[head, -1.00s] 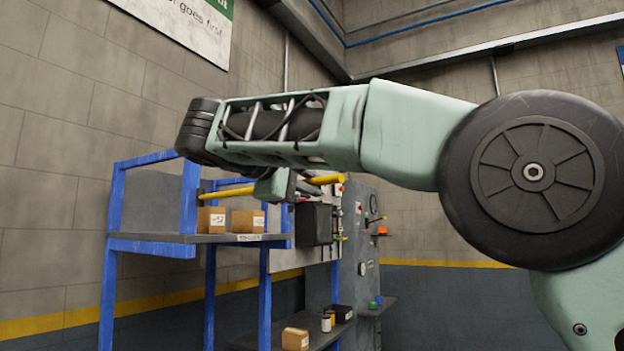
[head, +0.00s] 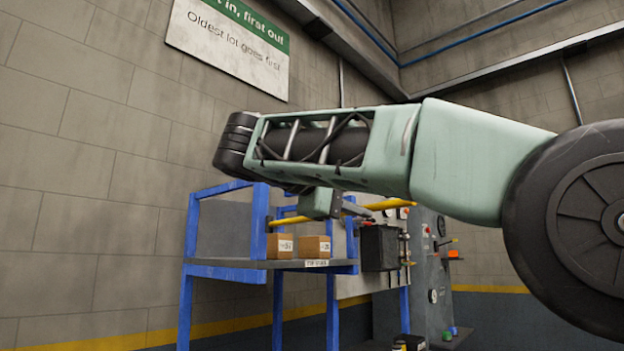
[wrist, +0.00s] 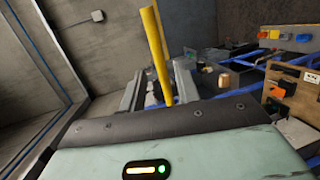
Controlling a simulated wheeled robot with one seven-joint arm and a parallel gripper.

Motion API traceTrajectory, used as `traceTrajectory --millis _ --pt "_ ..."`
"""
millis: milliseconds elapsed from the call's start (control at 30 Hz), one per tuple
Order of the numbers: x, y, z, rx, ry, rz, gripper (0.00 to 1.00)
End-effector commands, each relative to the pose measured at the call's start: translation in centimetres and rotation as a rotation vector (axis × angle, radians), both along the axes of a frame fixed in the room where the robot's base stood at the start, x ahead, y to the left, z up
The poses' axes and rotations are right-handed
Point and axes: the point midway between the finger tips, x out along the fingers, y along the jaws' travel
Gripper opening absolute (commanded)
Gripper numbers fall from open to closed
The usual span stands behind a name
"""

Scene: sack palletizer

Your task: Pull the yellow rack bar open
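The yellow rack bar (head: 370,207) runs roughly level along the upper part of the blue rack in the head view. My gripper (head: 322,204) is at the bar and covers part of its length. In the wrist view the yellow bar (wrist: 158,55) comes down from the top to between the grey fingers of my gripper (wrist: 166,92). The fingers lie close on both sides of the bar. Whether they press on it cannot be made out, and my wrist housing hides the lower part.
The blue rack (head: 225,272) has a shelf with two cardboard boxes (head: 313,246) below the bar. A black box (head: 379,247) and a grey panel (head: 428,270) stand right of it. A wall sign (head: 228,42) hangs above left.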

Motion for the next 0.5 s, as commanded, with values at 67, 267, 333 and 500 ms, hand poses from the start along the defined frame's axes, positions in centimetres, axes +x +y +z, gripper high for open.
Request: traceTrajectory --millis 67,267,333,500 --pt "-1.1 1.9 0.4 0.001 -0.001 0.005 0.32" --pt "-3.8 5.7 1.5 0.001 -0.001 0.004 0.32" --pt "-4.6 7.0 1.9 0.000 -0.001 0.004 0.32" --pt "-5.8 8.7 2.3 -0.001 0.000 -0.001 0.32"
